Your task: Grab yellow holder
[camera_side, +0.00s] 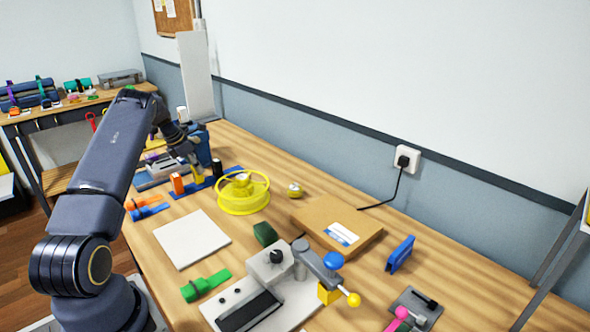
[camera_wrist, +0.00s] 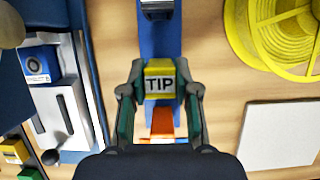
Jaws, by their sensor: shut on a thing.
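The yellow holder (camera_wrist: 160,84), a small block with a white label reading "TIP", sits between the two fingers of my gripper (camera_wrist: 161,90) in the wrist view. The fingers close on its left and right sides. In the side view the yellow holder (camera_side: 198,174) shows just below my gripper (camera_side: 194,163), at the blue strip (camera_side: 205,184) on the bench. Whether it touches the strip is unclear.
An orange block (camera_wrist: 162,122) and a dark upright piece (camera_side: 217,168) stand on the strip either side of the holder. A yellow spool (camera_side: 243,192) and a white plate (camera_side: 192,238) lie nearby. A blue-and-grey device (camera_wrist: 50,90) is left in the wrist view.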

